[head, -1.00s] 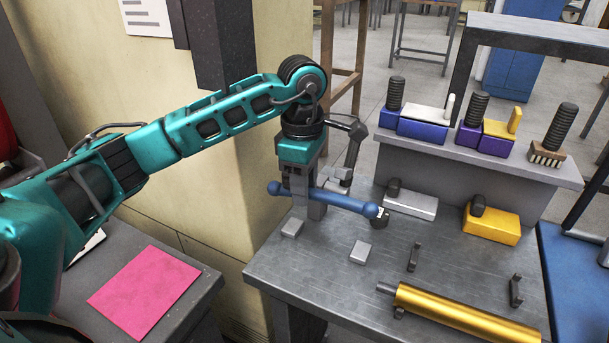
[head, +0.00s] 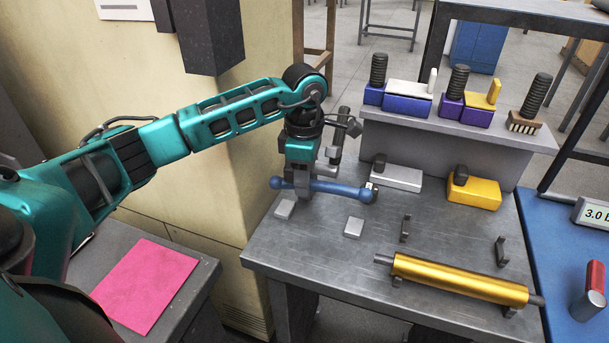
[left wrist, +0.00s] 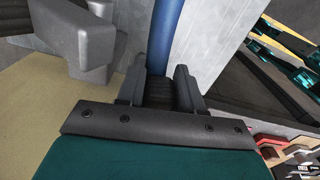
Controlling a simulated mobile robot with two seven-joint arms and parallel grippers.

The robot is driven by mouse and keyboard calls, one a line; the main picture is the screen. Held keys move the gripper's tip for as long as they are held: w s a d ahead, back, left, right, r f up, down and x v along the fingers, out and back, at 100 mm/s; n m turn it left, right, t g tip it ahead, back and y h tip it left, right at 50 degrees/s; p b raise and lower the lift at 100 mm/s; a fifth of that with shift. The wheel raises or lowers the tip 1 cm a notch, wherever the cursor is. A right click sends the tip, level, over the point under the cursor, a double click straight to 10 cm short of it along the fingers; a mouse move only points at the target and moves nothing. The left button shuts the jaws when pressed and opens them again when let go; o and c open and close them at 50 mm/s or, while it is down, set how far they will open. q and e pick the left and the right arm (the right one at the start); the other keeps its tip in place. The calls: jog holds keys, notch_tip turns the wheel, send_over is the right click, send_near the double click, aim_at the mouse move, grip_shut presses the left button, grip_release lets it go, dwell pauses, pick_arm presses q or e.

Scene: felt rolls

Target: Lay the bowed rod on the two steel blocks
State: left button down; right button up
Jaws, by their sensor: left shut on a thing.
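The blue rod (head: 340,188) has round knobs at its ends and lies roughly level across the head view. My left gripper (head: 303,188) is shut on it, nearer its left end. The left wrist view also shows the blue rod (left wrist: 165,38) running up from between the fingers of my left gripper (left wrist: 160,85). Two small steel blocks, a left one (head: 284,209) and a right one (head: 354,228), sit on the bench in front of the rod in the picture. The rod appears apart from both. Its bow is hard to make out. My right gripper is out of view.
A gold roller (head: 460,278) lies on the bench's right front, near dark brackets (head: 404,229). A silver block (head: 397,178) and a yellow block (head: 473,193) stand behind, below a grey shelf (head: 450,145) with several tools. A pink sheet (head: 147,285) lies on the left table.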

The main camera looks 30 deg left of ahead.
pick_arm(q)
jog(key=shift+f+b, duration=2.25)
jog(key=shift+f, duration=0.75)
jog(key=shift+f+b, duration=0.4)
jog(key=shift+f, duration=0.1)
jog(key=c, duration=0.7)
grip_release()
jog(key=shift+o, duration=0.2)
jog(key=shift+r, duration=0.1)
notch_tip(320, 180, up, 13)
jog(key=shift+f, duration=0.1)
